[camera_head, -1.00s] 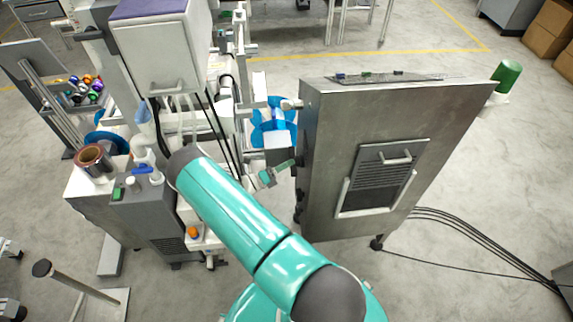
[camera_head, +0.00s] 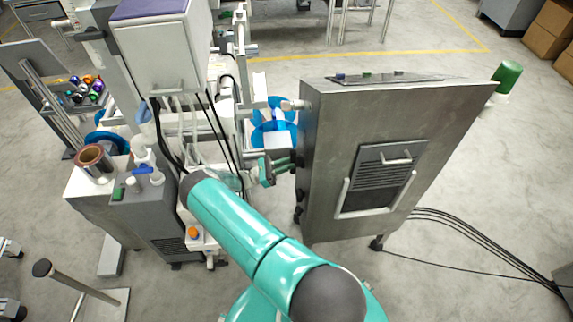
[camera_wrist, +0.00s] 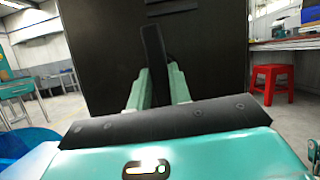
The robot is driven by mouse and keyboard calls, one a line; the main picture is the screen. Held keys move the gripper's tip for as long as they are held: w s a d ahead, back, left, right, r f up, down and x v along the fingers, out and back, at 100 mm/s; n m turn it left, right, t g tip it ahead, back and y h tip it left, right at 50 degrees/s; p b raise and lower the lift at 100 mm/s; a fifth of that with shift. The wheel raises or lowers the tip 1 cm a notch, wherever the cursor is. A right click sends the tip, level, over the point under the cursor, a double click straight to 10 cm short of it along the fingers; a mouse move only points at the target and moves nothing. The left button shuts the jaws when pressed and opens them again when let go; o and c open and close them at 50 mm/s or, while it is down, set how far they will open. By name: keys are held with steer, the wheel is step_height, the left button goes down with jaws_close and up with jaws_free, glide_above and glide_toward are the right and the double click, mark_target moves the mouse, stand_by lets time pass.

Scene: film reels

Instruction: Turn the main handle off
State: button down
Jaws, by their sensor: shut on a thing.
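The main handle (camera_wrist: 152,50) is a black upright bar on the dark face of the metal cabinet (camera_head: 335,130). In the wrist view it stands nearly upright, with a slight lean. My gripper (camera_wrist: 158,80) is shut on it, one pale green finger on each side of its lower part. In the head view my gripper (camera_head: 284,164) reaches the left side of the cabinet. The handle itself cannot be made out there, since that side is seen edge-on.
A white and grey machine (camera_head: 165,60) stands left of my arm, with cables hanging near it. Blue reels (camera_head: 272,132) sit behind my gripper. In the wrist view a red stool (camera_wrist: 270,82) stands at the right. Open floor lies right of the cabinet.

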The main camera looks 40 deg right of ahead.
steer(key=shift+m+y, duration=0.3)
steer(key=shift+m, duration=0.4)
steer(key=c, duration=1.3)
jaws_free()
steer(key=shift+d, duration=0.1)
steer(key=shift+g, duration=0.3)
steer(key=shift+w+a+f, duration=0.35)
steer(key=shift+w+a, duration=1.25)
steer(key=shift+a, duration=0.7)
steer(key=shift+w+a+f, duration=0.3)
steer(key=shift+w+a, duration=1.25)
steer(key=shift+a, duration=0.7)
steer(key=shift+w+a+f, duration=0.35)
steer(key=shift+w+a, duration=1.25)
steer(key=shift+a, duration=0.7)
